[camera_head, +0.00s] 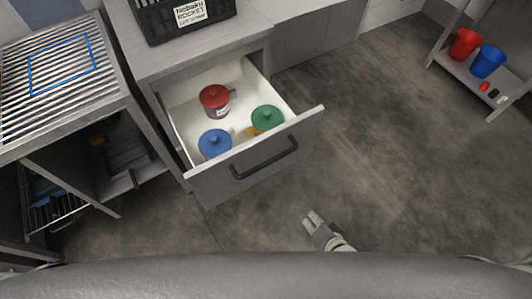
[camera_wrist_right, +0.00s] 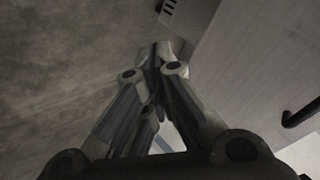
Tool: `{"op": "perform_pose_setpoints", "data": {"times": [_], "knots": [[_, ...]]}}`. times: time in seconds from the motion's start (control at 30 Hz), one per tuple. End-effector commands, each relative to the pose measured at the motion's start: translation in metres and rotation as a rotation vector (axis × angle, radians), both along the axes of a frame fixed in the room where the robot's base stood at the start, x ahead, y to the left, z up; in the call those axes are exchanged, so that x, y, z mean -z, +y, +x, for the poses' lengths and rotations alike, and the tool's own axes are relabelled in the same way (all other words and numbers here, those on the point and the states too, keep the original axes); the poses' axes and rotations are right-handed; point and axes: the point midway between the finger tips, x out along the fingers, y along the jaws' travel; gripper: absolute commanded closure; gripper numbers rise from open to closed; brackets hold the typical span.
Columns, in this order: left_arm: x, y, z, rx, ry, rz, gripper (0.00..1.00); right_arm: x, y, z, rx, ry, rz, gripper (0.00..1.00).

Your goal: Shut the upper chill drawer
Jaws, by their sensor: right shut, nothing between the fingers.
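The upper chill drawer (camera_head: 255,160) stands pulled open from the grey counter in the head view. Its front carries a dark bar handle (camera_head: 264,158). Inside the white drawer are a red-lidded pot (camera_head: 215,99), a blue-lidded pot (camera_head: 215,144) and a green-lidded pot (camera_head: 267,119). My right gripper (camera_head: 312,218) is shut and empty, below and to the right of the drawer front in the picture, apart from it. In the right wrist view, the shut fingers (camera_wrist_right: 158,55) show beside a grey panel (camera_wrist_right: 245,65), with part of a dark handle (camera_wrist_right: 303,114) at the right edge. My left gripper is out of view.
A black crate (camera_head: 187,18) labelled Nobaku Rocket stands on the counter. A slatted rack (camera_head: 60,75) is at the left, with an open compartment below. A shelf (camera_head: 470,75) at the right holds a red bucket (camera_head: 464,44) and a blue bucket (camera_head: 488,62). The floor between is clear.

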Motion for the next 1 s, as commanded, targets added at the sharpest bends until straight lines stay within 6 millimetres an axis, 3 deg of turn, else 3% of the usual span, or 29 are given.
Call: {"op": "perform_pose_setpoints", "data": {"times": [0.03, 0.2, 0.3, 0.43, 0.63, 1.0], "knots": [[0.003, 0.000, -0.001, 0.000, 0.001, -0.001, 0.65, -0.024, 0.011, 0.009, 0.025, -0.034, 0.073, 1.00], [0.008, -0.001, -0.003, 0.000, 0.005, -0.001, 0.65, -0.108, 0.044, 0.028, 0.106, -0.105, 0.343, 1.00], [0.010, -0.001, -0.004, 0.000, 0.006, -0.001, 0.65, -0.150, 0.058, 0.032, 0.133, -0.127, 0.479, 1.00], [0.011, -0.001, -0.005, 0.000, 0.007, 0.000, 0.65, -0.188, 0.070, 0.032, 0.154, -0.138, 0.605, 1.00], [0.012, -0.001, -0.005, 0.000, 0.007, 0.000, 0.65, -0.206, 0.076, 0.035, 0.163, -0.141, 0.667, 1.00], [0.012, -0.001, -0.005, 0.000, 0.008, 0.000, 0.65, -0.191, 0.100, 0.078, 0.162, -0.143, 0.665, 1.00]]}}
